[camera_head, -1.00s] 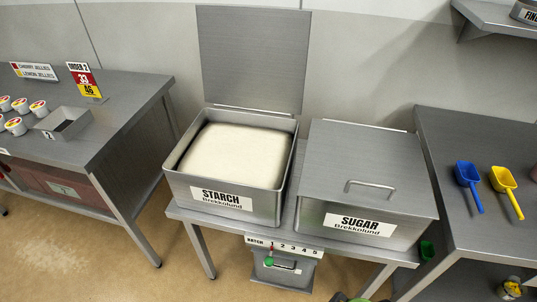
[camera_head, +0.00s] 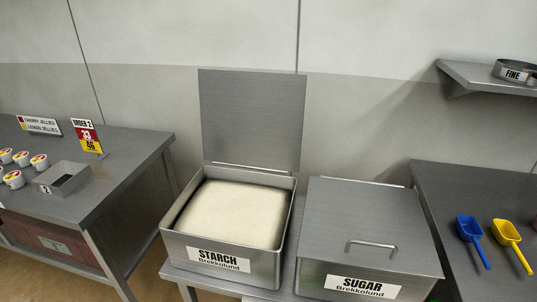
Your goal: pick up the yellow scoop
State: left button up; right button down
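The yellow scoop (camera_head: 508,236) lies on the right-hand metal table, its handle pointing toward the front. A blue scoop (camera_head: 470,232) lies just to its left, apart from it. Neither of my grippers shows in the head view now.
An open bin labelled STARCH (camera_head: 218,262) holds white powder, its lid raised. A closed bin labelled SUGAR (camera_head: 366,245) stands between it and the right-hand table (camera_head: 440,185). A wall shelf (camera_head: 470,75) with a sieve labelled FINE (camera_head: 515,72) overhangs at upper right. The left table (camera_head: 135,150) holds cups and a tray.

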aim_at(503, 230)
jog(key=z, duration=1.85)
jog(key=u, duration=1.95)
jog(key=z, duration=1.75)
